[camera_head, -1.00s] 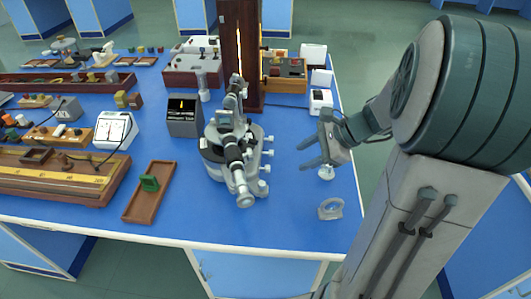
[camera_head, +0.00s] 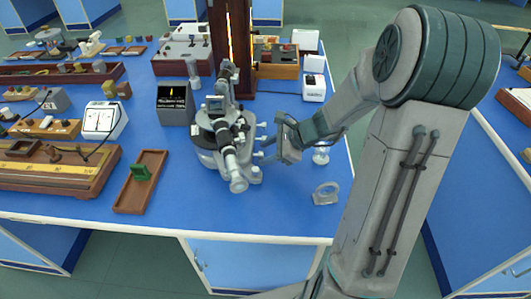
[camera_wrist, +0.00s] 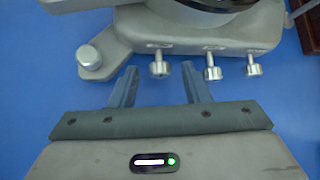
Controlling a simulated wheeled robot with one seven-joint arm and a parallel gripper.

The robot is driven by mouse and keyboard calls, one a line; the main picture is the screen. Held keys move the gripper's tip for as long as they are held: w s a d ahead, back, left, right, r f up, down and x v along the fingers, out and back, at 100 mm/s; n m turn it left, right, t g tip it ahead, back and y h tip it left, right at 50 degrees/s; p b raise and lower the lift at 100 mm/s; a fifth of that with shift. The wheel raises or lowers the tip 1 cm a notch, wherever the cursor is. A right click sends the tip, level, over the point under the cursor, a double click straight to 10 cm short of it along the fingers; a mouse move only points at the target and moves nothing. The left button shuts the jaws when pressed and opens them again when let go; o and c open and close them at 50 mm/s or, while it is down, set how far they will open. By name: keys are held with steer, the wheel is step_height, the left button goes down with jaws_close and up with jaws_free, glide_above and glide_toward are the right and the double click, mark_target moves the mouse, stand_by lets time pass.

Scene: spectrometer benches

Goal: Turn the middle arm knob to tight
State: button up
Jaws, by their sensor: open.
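The spectrometer (camera_head: 205,146) stands on the blue bench, its telescope tube angled toward the front. In the wrist view its grey base arm (camera_wrist: 200,32) carries three silver knobs in a row: a left one (camera_wrist: 159,67), a middle one (camera_wrist: 213,71) and a right one (camera_wrist: 252,67). Small labels above them are too small to read. My gripper (camera_wrist: 158,86) is open and empty, its fingers pointing at the row. The left knob lies just ahead of the gap; the middle knob is to the right of the right finger. In the head view my gripper (camera_head: 270,138) is beside the knobs.
A rounded silver knob (camera_wrist: 90,60) sits on the base's left corner. A ring-shaped stand (camera_head: 326,194) and a small white-based piece (camera_head: 321,156) are near my gripper. A dark display box (camera_head: 174,104) is behind left.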

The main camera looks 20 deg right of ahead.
steer(key=shift+w+a+f, duration=0.1)
steer(key=shift+a+f, duration=0.1)
jaws_close()
